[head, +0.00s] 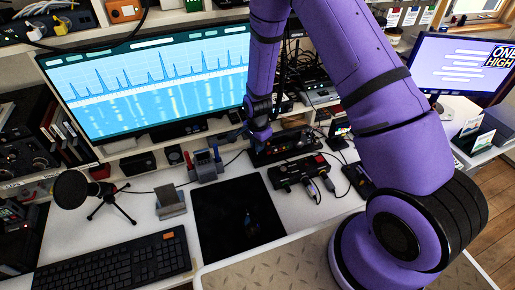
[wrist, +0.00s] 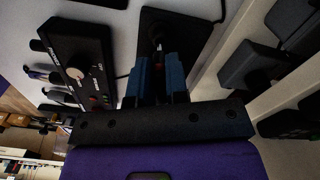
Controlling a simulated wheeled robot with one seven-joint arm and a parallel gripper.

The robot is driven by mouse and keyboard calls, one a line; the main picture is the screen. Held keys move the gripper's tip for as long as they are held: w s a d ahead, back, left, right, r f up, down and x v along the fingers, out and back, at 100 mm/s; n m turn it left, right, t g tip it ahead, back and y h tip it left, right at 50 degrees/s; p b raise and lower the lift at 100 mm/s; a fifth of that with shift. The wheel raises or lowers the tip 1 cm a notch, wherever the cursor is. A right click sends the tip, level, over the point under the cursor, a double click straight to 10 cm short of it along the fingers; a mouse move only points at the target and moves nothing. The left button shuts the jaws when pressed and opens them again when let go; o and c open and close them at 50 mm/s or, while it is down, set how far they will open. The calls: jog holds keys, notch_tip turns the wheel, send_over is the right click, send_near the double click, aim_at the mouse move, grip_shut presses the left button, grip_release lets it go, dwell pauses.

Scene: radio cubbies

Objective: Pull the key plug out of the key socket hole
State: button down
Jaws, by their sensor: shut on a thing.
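My gripper (wrist: 157,68) shows in the wrist view with its two blue fingers closed around a small dark piece with a bit of red, which appears to be the key plug (wrist: 157,42). Beyond the fingers is a dark box, seemingly the key socket unit (wrist: 182,20). The hole itself is hidden, and I cannot tell whether the plug sits in it. In the head view my gripper (head: 238,134) is low at the back of the desk, small and partly hidden by the arm, beside a dark unit (head: 284,146).
A black control box with a knob (wrist: 78,62) stands close left of the fingers in the wrist view. In the head view, a monitor (head: 150,80) is at the left, a red-and-blue-topped stand (head: 205,165) lies near, and a black mat (head: 238,220) covers clear desk.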

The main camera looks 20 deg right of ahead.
jog(key=s+d, duration=0.2)
jog(key=s, duration=0.2)
jog(key=s+d+r, duration=0.1)
jog(key=s+d, duration=0.2)
jog(key=s, duration=0.2)
jog(key=s+d+r, duration=0.1)
jog(key=s+d, duration=0.2)
jog(key=s, duration=0.1)
jog(key=shift+s+r, duration=0.25)
jog(key=shift+s, duration=0.15)
